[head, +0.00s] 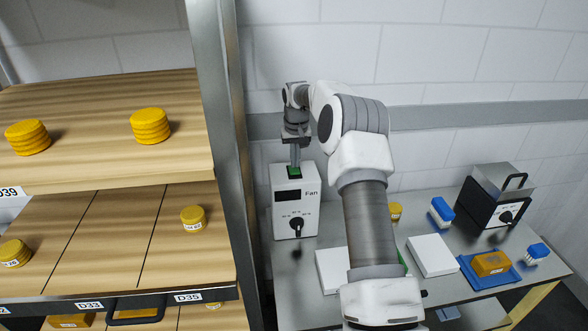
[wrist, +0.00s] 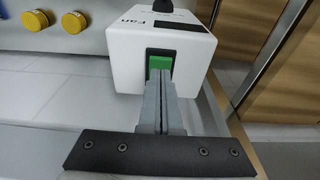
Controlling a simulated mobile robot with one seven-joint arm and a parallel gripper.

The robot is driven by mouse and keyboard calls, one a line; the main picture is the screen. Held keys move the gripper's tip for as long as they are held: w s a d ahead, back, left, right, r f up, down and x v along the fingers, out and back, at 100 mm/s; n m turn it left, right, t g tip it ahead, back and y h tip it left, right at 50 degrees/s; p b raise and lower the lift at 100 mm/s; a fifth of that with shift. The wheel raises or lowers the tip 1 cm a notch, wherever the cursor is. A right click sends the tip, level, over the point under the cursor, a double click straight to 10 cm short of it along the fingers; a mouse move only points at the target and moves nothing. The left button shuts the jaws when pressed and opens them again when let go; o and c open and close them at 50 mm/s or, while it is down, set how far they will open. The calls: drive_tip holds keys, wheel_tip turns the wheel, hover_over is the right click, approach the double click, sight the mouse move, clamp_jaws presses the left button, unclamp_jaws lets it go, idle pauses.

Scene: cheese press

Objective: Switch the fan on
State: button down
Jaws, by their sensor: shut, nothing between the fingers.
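The fan control box (head: 283,220) is a white box labelled "Fan", with a dark display and a black dial knob (head: 296,226) on its front. It stands at the back left of the grey table. On its top is a green switch (head: 294,173) in a dark frame; it also shows in the wrist view (wrist: 160,62). My gripper (head: 294,164) points down, shut and empty, with its fingertips right at the switch. The wrist view shows the closed fingers (wrist: 160,80) over the near part of the switch. I cannot tell whether they touch it or which way it is tipped.
A metal post (head: 225,120) and a wooden shelf rack with yellow cheeses (head: 150,126) stand close on the left. On the table (head: 440,284) to the right are white slabs (head: 432,256), a blue tray (head: 515,277), brushes and a black-and-grey device (head: 490,200). A tiled wall is behind.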

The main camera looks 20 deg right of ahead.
sight(295, 172)
drive_tip(key=shift+f+b, duration=0.55)
drive_tip(key=shift+f, duration=0.55)
idle(0.4)
drive_tip(key=shift+r+p, duration=2.6)
drive_tip(key=shift+r, duration=0.9)
drive_tip(key=shift+r, duration=0.1)
